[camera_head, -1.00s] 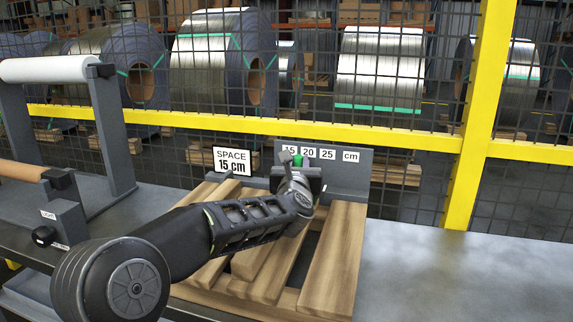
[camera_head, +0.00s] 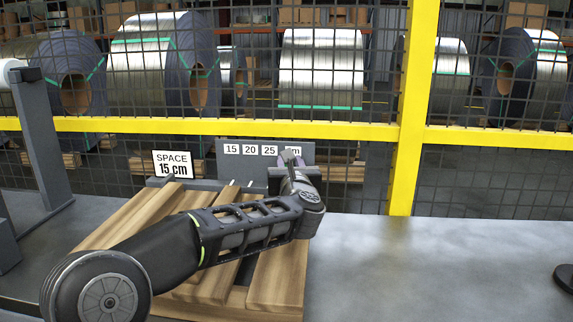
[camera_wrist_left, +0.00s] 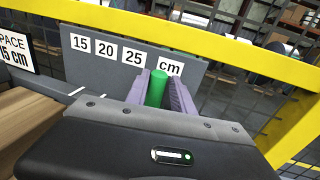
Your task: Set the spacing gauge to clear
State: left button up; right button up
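The spacing gauge is a grey upright panel (camera_head: 228,158) labelled 15, 20, 25 and cm, at the back of the wooden slats; it also shows in the left wrist view (camera_wrist_left: 100,70). Its green knob (camera_wrist_left: 156,88) stands upright in front of the cm label, right of 25. My left gripper (camera_head: 290,158) is at the panel's right end. In the left wrist view its two purple-grey fingers (camera_wrist_left: 158,90) are on either side of the knob and appear closed on it. The knob is mostly hidden in the head view. My right gripper is out of view.
A sign reading SPACE 15 cm (camera_head: 173,164) stands left of the panel. Wooden slats (camera_head: 277,280) lie under my left arm. A yellow-framed mesh fence (camera_head: 411,110) runs behind the bench. The grey bench top (camera_head: 430,265) is clear at right, except for a black round thing (camera_head: 565,278).

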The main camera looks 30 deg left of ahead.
pick_arm(q)
jog(key=o, duration=0.3)
jog(key=shift+d, duration=0.3)
jog(key=shift+o, duration=0.5)
jog(key=shift+a, duration=0.1)
jog(key=shift+v, duration=3.9)
jog(key=shift+w, duration=0.1)
